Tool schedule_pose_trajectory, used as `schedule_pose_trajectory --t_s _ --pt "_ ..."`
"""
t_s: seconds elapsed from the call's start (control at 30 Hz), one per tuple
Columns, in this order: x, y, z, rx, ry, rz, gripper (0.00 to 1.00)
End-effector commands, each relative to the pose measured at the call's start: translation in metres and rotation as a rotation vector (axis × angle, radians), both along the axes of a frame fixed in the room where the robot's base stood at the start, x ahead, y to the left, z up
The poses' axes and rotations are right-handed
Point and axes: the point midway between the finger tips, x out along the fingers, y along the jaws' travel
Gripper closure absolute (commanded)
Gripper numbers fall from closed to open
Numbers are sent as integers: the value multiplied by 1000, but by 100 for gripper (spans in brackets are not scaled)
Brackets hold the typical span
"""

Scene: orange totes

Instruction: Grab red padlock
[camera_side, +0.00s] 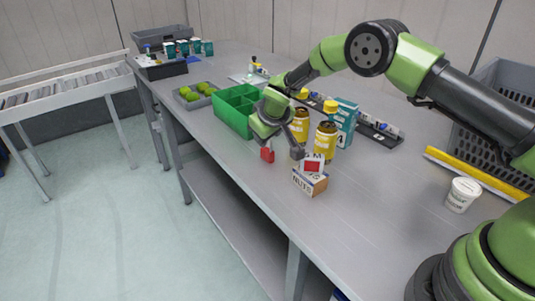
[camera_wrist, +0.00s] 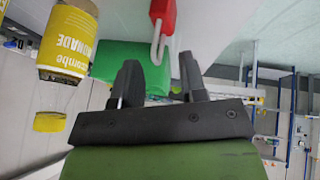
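The red padlock (camera_side: 267,155) is at the left edge of the grey table in the side view, just below my gripper (camera_side: 281,150). In the wrist view the padlock's red body (camera_wrist: 163,14) is at the top, with its pale shackle (camera_wrist: 160,43) reaching toward the space between the fingertips. My gripper (camera_wrist: 159,68) is open, with a dark finger on each side of the shackle. I cannot tell whether either finger touches it. No grip on the padlock shows.
A green divided bin (camera_side: 232,122) stands left of my gripper. Yellow-labelled jars (camera_side: 326,141) and a teal box (camera_side: 345,123) stand to its right. A nut carton (camera_side: 309,183) with a small red-and-white item on it is in front. The table's front right is mostly clear.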

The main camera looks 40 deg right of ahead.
Motion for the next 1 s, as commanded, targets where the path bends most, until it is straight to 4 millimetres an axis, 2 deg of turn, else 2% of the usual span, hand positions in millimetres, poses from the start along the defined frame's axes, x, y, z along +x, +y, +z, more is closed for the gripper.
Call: schedule_pose_trajectory --t_s 0.2,0.53,0.57,0.7,1.0 --pt "12 -6 -20 0 -1 -2 61" --pt "14 -7 -23 0 -1 -2 61" --pt "14 -7 -23 0 -1 -2 66" --pt "14 -7 -23 0 -1 -1 98" --pt "14 -6 -23 0 0 -1 100"
